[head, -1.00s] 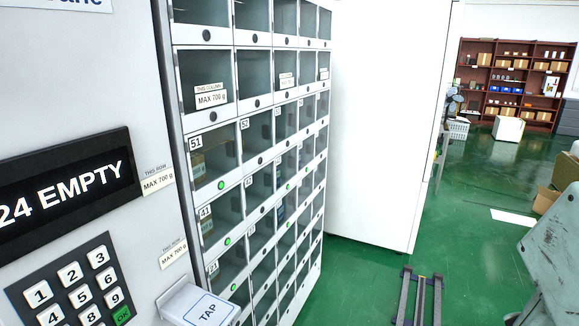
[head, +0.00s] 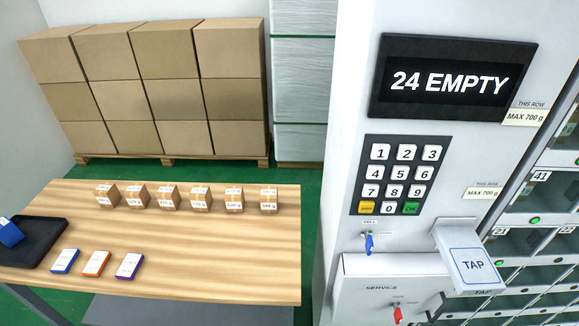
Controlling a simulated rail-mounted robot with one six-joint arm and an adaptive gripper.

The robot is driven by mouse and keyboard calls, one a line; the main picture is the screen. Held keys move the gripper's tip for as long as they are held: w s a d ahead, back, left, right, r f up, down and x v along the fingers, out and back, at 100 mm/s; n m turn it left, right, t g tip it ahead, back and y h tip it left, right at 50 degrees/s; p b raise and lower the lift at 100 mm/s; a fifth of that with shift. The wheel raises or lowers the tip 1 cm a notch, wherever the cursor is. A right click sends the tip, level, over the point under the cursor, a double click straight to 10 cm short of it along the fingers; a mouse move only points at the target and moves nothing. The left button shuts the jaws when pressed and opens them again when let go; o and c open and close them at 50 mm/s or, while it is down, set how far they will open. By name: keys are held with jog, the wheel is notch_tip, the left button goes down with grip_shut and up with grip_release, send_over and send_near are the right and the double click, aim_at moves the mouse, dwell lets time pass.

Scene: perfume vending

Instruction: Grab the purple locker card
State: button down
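The purple locker card (head: 129,266) lies on the wooden table (head: 225,275) near its front edge. It has a white top face and purple edges, and is the rightmost of three cards in a row. An orange card (head: 97,263) lies to its left, and a blue card (head: 65,261) is further left. The print on the cards is too small to read. My gripper is not in view.
Several small labelled boxes (head: 167,199) stand along the table's back. A black tray (head: 45,252) with a blue object (head: 10,233) is at the left. The vending machine (head: 350,110), with keypad (head: 400,175) and protruding TAP reader (head: 472,265), stands to the right.

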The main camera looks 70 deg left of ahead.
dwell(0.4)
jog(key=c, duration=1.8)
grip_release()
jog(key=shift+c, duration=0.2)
